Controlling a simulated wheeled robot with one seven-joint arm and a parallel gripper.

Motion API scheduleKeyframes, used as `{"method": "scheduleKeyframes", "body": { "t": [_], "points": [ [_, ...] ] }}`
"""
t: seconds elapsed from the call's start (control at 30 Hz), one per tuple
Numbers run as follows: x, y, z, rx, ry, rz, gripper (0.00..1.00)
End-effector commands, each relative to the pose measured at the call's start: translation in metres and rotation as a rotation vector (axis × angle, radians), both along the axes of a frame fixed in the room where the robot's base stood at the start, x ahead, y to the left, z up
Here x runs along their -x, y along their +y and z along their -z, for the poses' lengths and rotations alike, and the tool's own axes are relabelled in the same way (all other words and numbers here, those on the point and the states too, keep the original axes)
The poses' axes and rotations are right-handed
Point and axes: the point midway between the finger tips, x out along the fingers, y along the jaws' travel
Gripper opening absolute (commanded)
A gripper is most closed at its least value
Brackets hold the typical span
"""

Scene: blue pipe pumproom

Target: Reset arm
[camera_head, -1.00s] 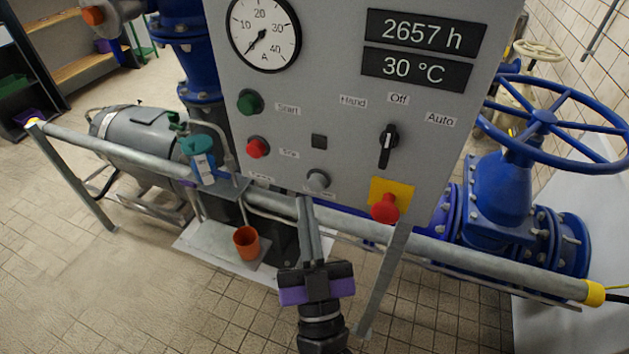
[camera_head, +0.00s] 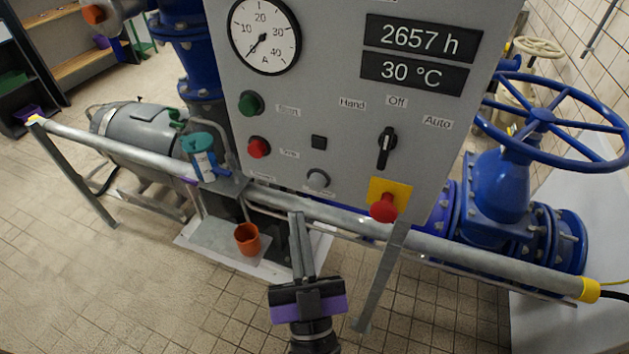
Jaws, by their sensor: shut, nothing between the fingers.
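My gripper (camera_head: 299,216) is at the bottom centre of the head view. Its two long grey fingers are together and hold nothing. The fingers point away from me, and their tips show just in front of the grey pipe rail (camera_head: 320,213), below the control panel (camera_head: 330,100). I cannot tell whether the tips touch the rail. The purple and black gripper body is below the fingers, over the tiled floor.
The panel carries a green button (camera_head: 251,103), a red button (camera_head: 258,148), a black switch (camera_head: 387,147) and a red emergency knob (camera_head: 384,207). An orange cup (camera_head: 247,239) stands under the rail. A blue valve wheel (camera_head: 543,120) is at right. Open floor lies at lower left.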

Motion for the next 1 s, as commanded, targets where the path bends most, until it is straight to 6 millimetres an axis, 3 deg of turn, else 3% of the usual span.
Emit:
{"method": "scheduleKeyframes", "body": {
  "t": [0.33,0.47,0.77,1.0],
  "points": [
    [-0.001,0.004,0.002,-0.027,0.017,-0.038,0.00],
    [0.004,0.009,-0.012,-0.062,0.023,-0.118,0.00],
    [0.049,-0.040,0.016,-0.069,0.177,-0.162,0.00],
    [0.105,-0.103,0.051,-0.047,0.371,-0.108,0.00]
  ]
}}
